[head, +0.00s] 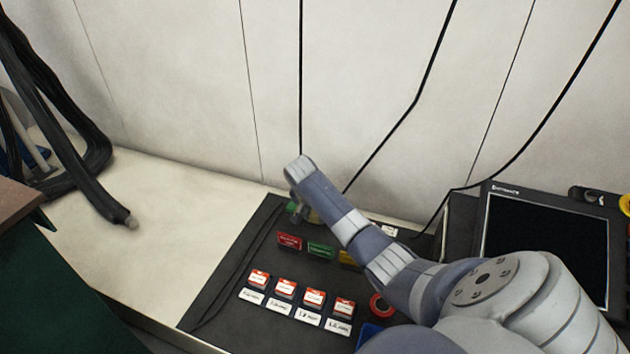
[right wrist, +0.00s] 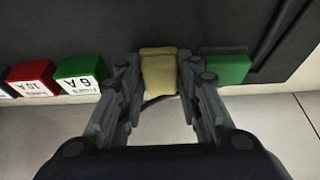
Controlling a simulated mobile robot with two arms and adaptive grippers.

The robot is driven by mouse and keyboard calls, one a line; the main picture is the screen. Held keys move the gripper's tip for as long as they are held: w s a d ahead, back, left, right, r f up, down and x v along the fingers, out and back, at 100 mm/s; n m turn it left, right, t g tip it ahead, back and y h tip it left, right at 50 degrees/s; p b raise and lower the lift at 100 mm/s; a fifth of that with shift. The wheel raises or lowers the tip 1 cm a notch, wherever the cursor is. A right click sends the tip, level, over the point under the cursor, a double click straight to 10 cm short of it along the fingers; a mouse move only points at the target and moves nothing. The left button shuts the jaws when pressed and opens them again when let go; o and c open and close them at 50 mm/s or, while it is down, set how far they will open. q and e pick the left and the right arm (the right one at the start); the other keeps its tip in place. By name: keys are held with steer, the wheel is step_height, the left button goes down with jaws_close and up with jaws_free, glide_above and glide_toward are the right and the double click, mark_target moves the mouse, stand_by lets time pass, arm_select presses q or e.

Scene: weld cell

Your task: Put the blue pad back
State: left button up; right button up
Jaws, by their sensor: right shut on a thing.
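My right gripper (right wrist: 158,78) has its fingers on both sides of a tan-yellow pad (right wrist: 158,68) and is shut on it, over the dark mat (right wrist: 200,25). A plain green pad (right wrist: 226,68) lies just right of the fingers in the right wrist view; it also shows left of my wrist in the head view (head: 292,206). In the head view my right arm hides most of the gripper. A blue thing (head: 370,336) shows partly at the bottom, cut off by my arm; I cannot tell whether it is the blue pad. My left gripper is not in view.
Red (head: 289,241) and green (head: 321,249) labelled blocks stand on the mat, with several red-and-white labelled blocks (head: 285,287) in front. A red ring (head: 380,304) is close to my arm. A monitor (head: 545,240) stands right. Bare bench (head: 170,220) lies left; black cables (head: 75,170) hang there.

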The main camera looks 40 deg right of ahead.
steer(key=shift+f, duration=0.1)
steer(key=o, duration=0.7)
steer(key=shift+f, duration=0.1)
steer(key=shift+c, duration=0.2)
